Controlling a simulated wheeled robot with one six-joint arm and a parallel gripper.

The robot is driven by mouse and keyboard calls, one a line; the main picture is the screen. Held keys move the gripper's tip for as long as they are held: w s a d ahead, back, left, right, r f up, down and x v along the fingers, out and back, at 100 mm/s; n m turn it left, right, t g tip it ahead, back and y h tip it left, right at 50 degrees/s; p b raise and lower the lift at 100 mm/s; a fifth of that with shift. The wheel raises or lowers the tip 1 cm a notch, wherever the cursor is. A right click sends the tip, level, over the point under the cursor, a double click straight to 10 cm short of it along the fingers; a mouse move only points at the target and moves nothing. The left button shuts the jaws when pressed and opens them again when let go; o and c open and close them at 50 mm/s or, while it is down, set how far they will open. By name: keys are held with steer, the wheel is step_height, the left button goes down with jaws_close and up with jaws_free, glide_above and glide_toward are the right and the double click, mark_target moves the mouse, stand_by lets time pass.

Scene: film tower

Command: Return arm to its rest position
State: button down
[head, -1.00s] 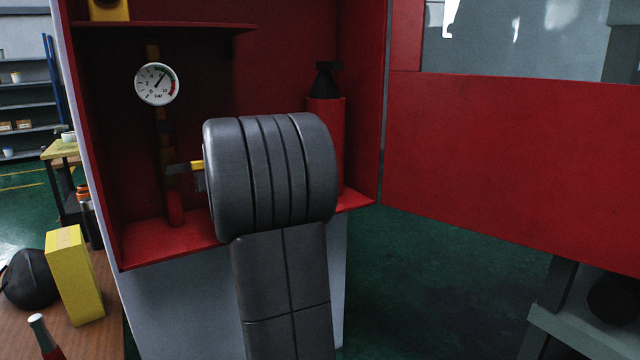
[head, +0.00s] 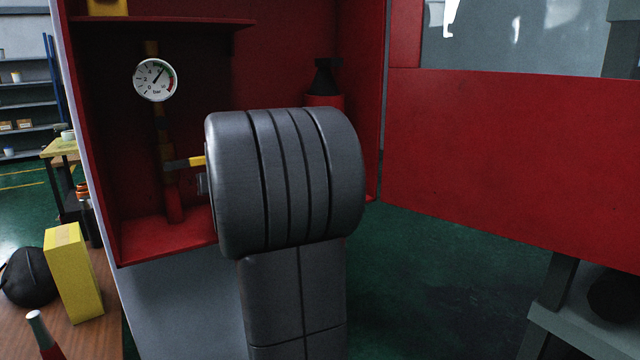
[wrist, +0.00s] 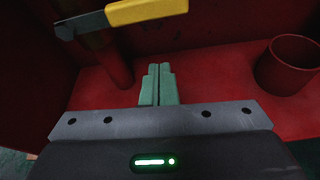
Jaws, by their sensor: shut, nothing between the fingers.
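My arm (head: 285,180) stands in front of an open red cabinet (head: 160,240) and hides part of its inside. My gripper (wrist: 158,84) shows in the wrist view with its green fingers together and nothing between them. It is hidden behind my arm in the head view. In the wrist view the fingers point over the cabinet's red floor (wrist: 215,68). A yellow-ended lever (wrist: 145,12) on a vertical pipe is ahead and to the left, apart from the fingers. The lever also shows in the head view (head: 197,161), just left of my arm.
A pressure gauge (head: 154,80) is on the pipe. A red cylinder with a black top (head: 322,78) stands at the cabinet's right. The open red door (head: 510,160) spans the right side. A yellow box (head: 73,272) and a bottle (head: 45,338) stand on a wooden table at lower left.

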steer(key=w+a+r+p, duration=0.2)
steer(key=w+p, duration=0.2)
steer(key=f+m, duration=0.1)
steer(key=s+a+f+m+y+b, duration=0.1)
steer(key=f, duration=0.1)
steer(key=a+f+m+g+y+b, duration=0.1)
steer(key=shift+s+a+f+m, duration=0.25)
steer(key=shift+s+f+m, duration=0.1)
steer(key=shift+s+m, duration=0.05)
steer(key=shift+s+a+f+m, duration=0.15)
steer(key=shift+a+f+m, duration=0.1)
steer(key=shift+f+m, duration=0.05)
steer(key=m, duration=0.1)
steer(key=s+a+f+m+y, duration=0.1)
steer(key=a+m+y, duration=0.1)
steer(key=shift+s+a+f, duration=0.15)
steer(key=shift+s+f, duration=0.1)
steer(key=m+p, duration=0.1)
steer(key=s+a+m+p, duration=0.1)
steer(key=a+m+y+p, duration=0.1)
steer(key=shift+s+a+f, duration=0.35)
steer(key=shift+a+f, duration=0.05)
steer(key=shift+a, duration=0.05)
steer(key=shift+m, duration=0.3)
steer(key=shift+d, duration=0.1)
